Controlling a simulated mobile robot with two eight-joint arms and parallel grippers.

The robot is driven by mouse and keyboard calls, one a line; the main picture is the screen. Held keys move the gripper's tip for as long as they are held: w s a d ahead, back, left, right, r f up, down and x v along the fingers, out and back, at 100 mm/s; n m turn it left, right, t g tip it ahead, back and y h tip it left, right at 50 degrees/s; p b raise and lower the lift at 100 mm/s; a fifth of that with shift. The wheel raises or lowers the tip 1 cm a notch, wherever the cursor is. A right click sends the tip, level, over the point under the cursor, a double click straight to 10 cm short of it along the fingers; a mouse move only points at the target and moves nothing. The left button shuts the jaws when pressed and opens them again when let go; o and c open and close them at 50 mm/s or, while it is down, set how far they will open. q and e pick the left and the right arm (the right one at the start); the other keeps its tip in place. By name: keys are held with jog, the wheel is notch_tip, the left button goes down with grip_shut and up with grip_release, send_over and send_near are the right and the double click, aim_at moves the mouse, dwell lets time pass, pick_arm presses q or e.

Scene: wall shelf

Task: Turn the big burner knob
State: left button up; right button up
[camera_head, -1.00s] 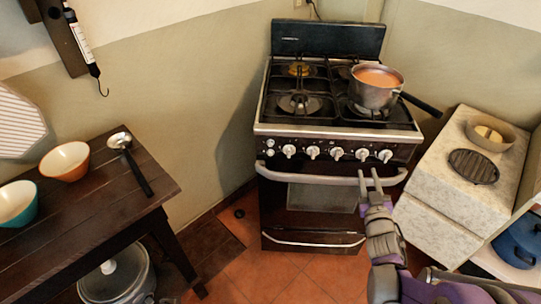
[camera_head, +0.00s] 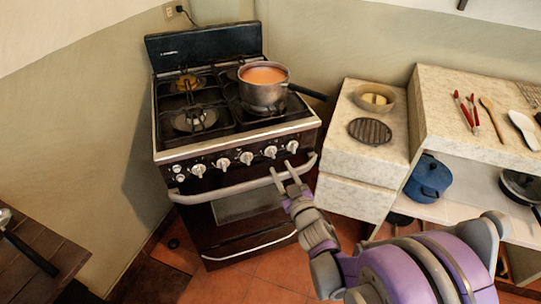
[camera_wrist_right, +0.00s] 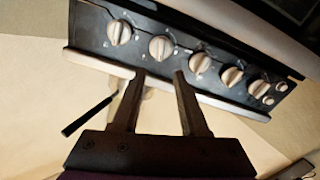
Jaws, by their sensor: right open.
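The stove (camera_head: 235,205) has a dark front panel with a row of several pale round burner knobs. The frames do not mark which one is the big burner knob. My right gripper (camera_head: 281,167) is open and empty, just in front of and below the two rightmost knobs, the end knob (camera_head: 292,147) and the second from the right (camera_head: 270,152). In the right wrist view, the fingertips (camera_wrist_right: 159,73) point up toward one knob (camera_wrist_right: 161,47), which shows between them and apart from them. Another knob (camera_wrist_right: 119,32) is to its left. My left gripper is not in view.
A long oven handle (camera_head: 240,184) runs below the knobs, close to my right gripper. A pot of orange liquid (camera_head: 263,88) sits on the stove, its handle sticking out right. A stone-topped counter (camera_head: 345,125) stands on the right, and a dark wooden table (camera_head: 50,250) at lower left.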

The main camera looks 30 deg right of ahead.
aim_at(272, 153)
jog(key=w, duration=0.4)
jog(key=w+d, duration=0.1)
jog(key=w, duration=0.2)
jog(key=shift+f, duration=0.1)
jog(key=shift+s, duration=0.1)
